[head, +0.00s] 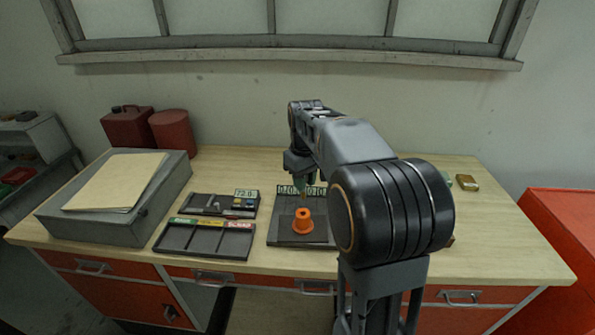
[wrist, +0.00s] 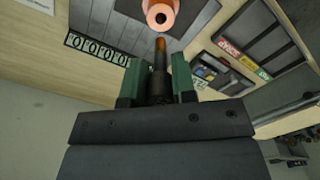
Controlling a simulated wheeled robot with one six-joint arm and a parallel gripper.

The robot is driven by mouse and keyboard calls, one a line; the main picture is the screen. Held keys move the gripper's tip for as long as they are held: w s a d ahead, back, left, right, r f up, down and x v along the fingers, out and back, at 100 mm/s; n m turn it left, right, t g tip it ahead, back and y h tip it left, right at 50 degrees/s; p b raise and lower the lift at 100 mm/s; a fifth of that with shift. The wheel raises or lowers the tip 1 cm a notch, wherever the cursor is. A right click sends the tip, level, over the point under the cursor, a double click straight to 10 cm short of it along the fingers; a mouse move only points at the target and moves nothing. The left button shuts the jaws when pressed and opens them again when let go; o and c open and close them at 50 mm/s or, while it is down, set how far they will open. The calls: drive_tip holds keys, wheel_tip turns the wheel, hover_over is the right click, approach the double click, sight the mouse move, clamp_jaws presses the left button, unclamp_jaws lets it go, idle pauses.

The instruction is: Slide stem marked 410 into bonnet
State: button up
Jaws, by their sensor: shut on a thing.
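The bonnet (head: 303,221) is an orange flanged cone, standing upright on a dark plate on the workbench. In the wrist view the bonnet (wrist: 160,13) shows at the top edge with a round hole facing the camera. My gripper (wrist: 157,82) has green fingers shut on a stem (wrist: 160,58), a dark rod with a brass-orange tip. The tip points toward the bonnet and appears just short of its hole, apart from it. In the head view my gripper is mostly hidden behind my arm, above and behind the bonnet. I cannot read a mark on the stem.
A small-parts tray (head: 186,206) and a tray with coloured labels (head: 197,254) lie left of the plate (head: 285,237). A grey box with a folder (head: 165,181) stands further left. A sign with digits (wrist: 96,49) stands behind the bonnet. A small brass item (head: 467,182) lies right.

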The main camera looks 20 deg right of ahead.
sight(304, 198)
drive_tip(key=shift+w+f, duration=0.1)
drive_tip(key=shift+f, duration=0.1)
drive_tip(key=shift+f+b, duration=0.35)
drive_tip(key=shift+b, duration=0.15)
wheel_tip(304, 198, down, 3)
drive_tip(key=b, duration=0.3)
drive_tip(key=shift+a+f, duration=0.1)
drive_tip(key=shift+f, duration=0.55)
idle(1.1)
drive_tip(key=shift+s+f+b, duration=0.2)
drive_tip(key=shift+f+b, duration=1.45)
drive_tip(key=shift+f, duration=0.85)
idle(1.5)
drive_tip(key=o, duration=1)
